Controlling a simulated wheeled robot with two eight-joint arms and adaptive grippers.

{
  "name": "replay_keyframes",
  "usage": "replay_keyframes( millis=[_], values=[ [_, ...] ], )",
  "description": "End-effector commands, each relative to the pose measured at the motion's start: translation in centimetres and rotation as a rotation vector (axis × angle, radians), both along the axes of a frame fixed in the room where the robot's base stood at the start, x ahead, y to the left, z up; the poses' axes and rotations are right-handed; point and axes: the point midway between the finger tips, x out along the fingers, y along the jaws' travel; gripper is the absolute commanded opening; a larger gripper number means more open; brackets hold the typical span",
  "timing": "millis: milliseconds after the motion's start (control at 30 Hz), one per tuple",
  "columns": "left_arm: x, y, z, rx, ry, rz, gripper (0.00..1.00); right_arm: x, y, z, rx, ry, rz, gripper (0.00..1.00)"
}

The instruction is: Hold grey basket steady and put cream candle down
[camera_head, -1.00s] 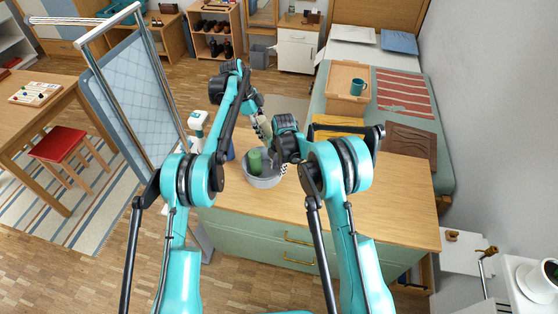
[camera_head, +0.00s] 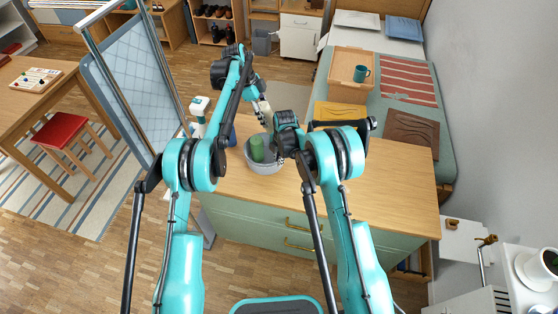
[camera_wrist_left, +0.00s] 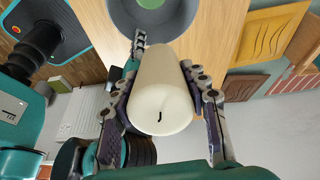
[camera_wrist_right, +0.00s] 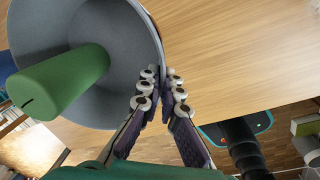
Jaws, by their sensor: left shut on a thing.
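The grey basket (camera_head: 262,168) stands near the left end of the wooden counter, with a green candle (camera_head: 257,149) upright inside. My left gripper (camera_head: 262,113) is shut around the cream candle (camera_wrist_left: 162,85); the left wrist view shows its wick end toward the camera and a finger on each side. It is held beyond the basket, apart from it. My right gripper (camera_wrist_right: 161,88) is at the basket's right rim, its narrowly spaced fingers on either side of the wall. The basket (camera_wrist_right: 128,30) and green candle (camera_wrist_right: 65,80) also show in the right wrist view.
A white and teal bottle (camera_head: 199,107) and a partly hidden blue item (camera_head: 232,137) stand left of the basket. A yellow board (camera_head: 338,113) and a brown board (camera_head: 411,133) lie beyond the counter's right part. The counter right of the basket (camera_head: 355,185) is clear.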

Motion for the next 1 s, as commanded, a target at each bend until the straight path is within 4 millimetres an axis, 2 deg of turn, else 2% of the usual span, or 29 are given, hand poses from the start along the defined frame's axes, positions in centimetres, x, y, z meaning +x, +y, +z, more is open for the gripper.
replay_keyframes(
  millis=[333, 367, 433, 767, 867, 1000],
  values=[
    [0.0, 0.0, -1.8, 0.0, 0.0, 0.0, 0.06, 0.0, 0.0, 0.0, 0.0, 0.0, 0.0, 0.0],
    [0.0, 0.0, -1.8, 0.0, 0.0, 0.0, 0.5, 0.0, 0.0, 0.0, 0.0, 0.0, 0.0, 0.0],
    [0.0, 0.0, -1.7, 0.0, 0.0, 0.0, 0.68, 0.0, 0.0, 0.0, 0.0, 0.0, 0.0, 0.0],
    [0.0, 0.0, -1.6, 0.0, 0.0, 0.0, 0.69, 0.0, 0.0, 0.0, 0.0, 0.0, 0.0, 0.0],
    [0.1, 0.4, -0.8, 0.0, 0.0, 0.0, 0.69, 0.0, 0.0, 0.0, 0.001, -0.001, 0.0, 0.0],
    [0.3, 1.2, 1.4, 0.0, 0.0, 0.0, 0.69, 0.0, 0.0, 0.0, 0.001, -0.001, 0.0, 0.0]
  ],
)
